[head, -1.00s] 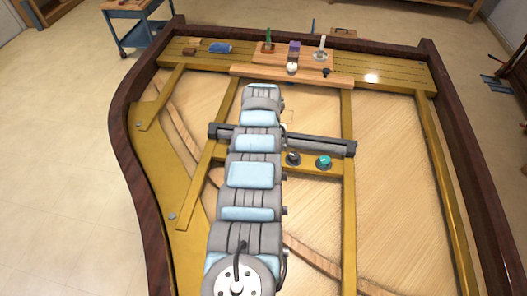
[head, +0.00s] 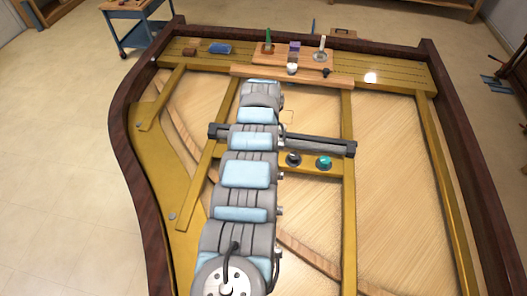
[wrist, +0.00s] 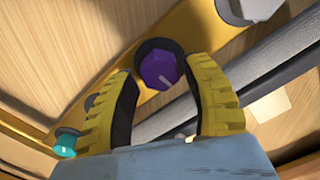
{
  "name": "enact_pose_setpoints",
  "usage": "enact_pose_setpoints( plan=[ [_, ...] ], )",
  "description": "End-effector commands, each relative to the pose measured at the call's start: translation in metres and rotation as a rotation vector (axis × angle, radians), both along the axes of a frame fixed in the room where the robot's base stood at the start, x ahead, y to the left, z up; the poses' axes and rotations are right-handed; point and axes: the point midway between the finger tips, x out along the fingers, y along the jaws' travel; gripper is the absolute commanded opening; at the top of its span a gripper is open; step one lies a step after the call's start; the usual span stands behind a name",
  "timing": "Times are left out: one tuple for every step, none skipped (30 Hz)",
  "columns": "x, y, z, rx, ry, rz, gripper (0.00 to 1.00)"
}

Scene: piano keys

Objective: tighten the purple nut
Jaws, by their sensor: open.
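The purple nut (wrist: 159,70) is a hexagonal head with a pale line on it, seated on a dark round washer on the golden metal bar (wrist: 120,55). My gripper (wrist: 161,78) is open, its two yellow ribbed fingers on either side of the nut in the wrist view. The nut lies between the fingertips in the picture; I cannot tell whether either finger touches it. In the head view my arm hides the purple nut and my gripper.
A teal nut (wrist: 65,146) and a grey nut (wrist: 91,101) are left of the gripper; a silver bolt head (wrist: 250,9) is at the upper right. A dark grey rail (wrist: 275,70) runs close to the right finger. A wooden tray (head: 258,66) holds small items behind.

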Motion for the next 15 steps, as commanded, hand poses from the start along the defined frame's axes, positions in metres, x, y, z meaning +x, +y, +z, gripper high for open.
enact_pose_setpoints(
  plan=[
    [0.001, 0.002, 0.006, 0.0, -0.003, 0.002, 0.49],
    [0.001, 0.002, 0.009, 0.0, -0.004, 0.002, 0.49],
    [0.001, 0.002, 0.013, 0.001, -0.004, 0.001, 0.49],
    [0.001, 0.002, 0.016, 0.002, -0.004, 0.0, 0.49],
    [0.001, 0.003, 0.022, 0.001, -0.006, 0.002, 0.49],
    [0.001, 0.002, 0.03, 0.001, -0.005, 0.001, 0.49],
    [0.001, 0.002, 0.036, 0.001, -0.003, 0.001, 0.49],
    [0.0, 0.003, 0.041, 0.002, -0.003, 0.002, 0.49],
    [0.001, 0.002, 0.049, 0.002, -0.004, 0.002, 0.49],
    [0.001, 0.002, 0.055, 0.001, -0.005, 0.001, 0.49],
    [0.001, 0.001, 0.06, 0.001, -0.005, 0.0, 0.49],
    [0.001, 0.001, 0.067, 0.002, -0.004, 0.0, 0.49],
    [0.0, 0.001, 0.072, 0.001, -0.003, 0.0, 0.49],
    [0.0, 0.002, 0.077, 0.002, -0.004, 0.001, 0.49],
    [0.001, 0.001, 0.082, 0.001, -0.005, 0.001, 0.49]
  ],
)
